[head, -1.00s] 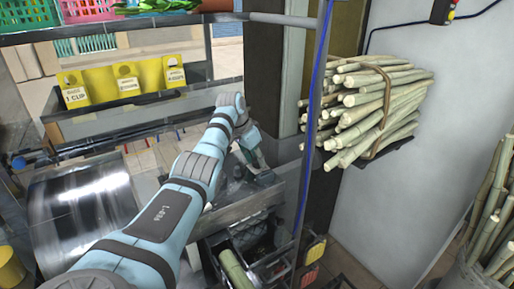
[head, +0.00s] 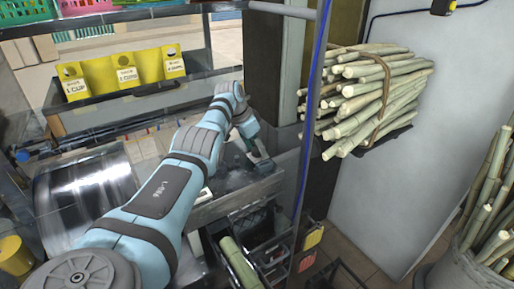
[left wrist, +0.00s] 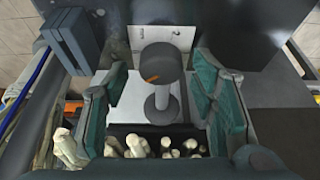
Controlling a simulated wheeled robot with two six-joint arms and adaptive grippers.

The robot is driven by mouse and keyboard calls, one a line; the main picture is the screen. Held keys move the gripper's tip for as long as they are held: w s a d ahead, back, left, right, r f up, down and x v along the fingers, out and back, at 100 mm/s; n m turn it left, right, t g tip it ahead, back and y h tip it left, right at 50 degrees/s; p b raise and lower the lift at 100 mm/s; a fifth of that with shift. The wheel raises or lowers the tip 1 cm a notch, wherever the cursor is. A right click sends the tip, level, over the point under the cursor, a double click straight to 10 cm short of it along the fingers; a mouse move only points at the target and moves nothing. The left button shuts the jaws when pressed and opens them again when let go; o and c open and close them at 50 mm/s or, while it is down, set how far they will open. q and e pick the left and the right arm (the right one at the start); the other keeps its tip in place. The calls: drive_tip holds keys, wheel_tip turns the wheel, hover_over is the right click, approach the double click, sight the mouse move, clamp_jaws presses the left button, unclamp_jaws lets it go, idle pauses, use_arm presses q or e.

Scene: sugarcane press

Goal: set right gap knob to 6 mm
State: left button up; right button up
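My left gripper (left wrist: 161,88) is open, with one teal finger on each side of the knob and stem. Gaps show between the fingers and the knob, so it holds nothing. In the head view my left gripper (head: 258,154) is low beside the machine's metal body, and the knob cannot be made out there. My right gripper is not in view.
A shiny metal drum (head: 88,192) is at the left, below yellow cup holders (head: 124,74) on a shelf. Bundled cane (head: 375,95) sits on a wall rack at the right. A blue cable and post (head: 312,120) stand right of my left gripper. A dark crate (head: 258,232) is below.

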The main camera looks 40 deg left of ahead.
use_arm(q)
drive_tip(key=shift+s, duration=0.1)
drive_tip(key=shift+s+a+r, duration=0.1)
drive_tip(key=shift+a+r, duration=0.05)
drive_tip(key=shift+r, duration=0.25)
drive_tip(key=d+v, duration=0.1)
drive_tip(key=v, duration=1)
drive_tip(key=shift+a, duration=0.35)
